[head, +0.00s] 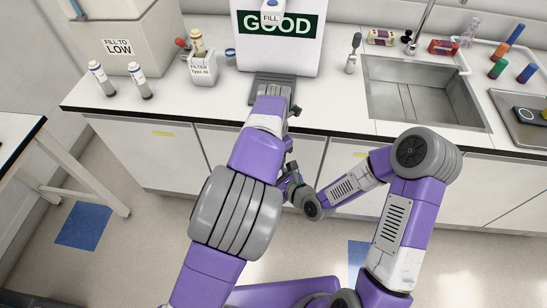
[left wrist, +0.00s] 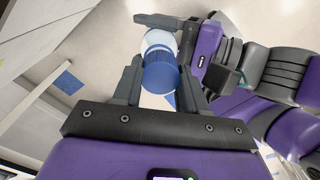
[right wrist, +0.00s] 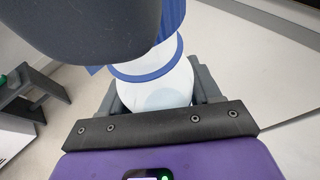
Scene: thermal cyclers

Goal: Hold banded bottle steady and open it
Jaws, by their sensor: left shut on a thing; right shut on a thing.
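The banded bottle has a white body (right wrist: 168,85) with a blue band and a blue cap. My right gripper (right wrist: 157,88) is shut on the white body, which sits between its two fingers in the right wrist view. In the left wrist view, my left gripper (left wrist: 161,76) is shut on the blue cap (left wrist: 160,77), with the band and white body beyond it. The cap is in line with the body; I cannot tell whether they are still joined. A dark part of my left gripper covers some of the bottle in the right wrist view. In the head view, my arms hide the bottle.
The bench (head: 330,117) runs behind the arms, with a sink (head: 425,92), a white panel marked GOOD (head: 305,50) and a FILTER box (head: 203,72). Two small bottles (head: 102,78) (head: 140,80) stand at the left. The grippers are in front of the bench, above open floor.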

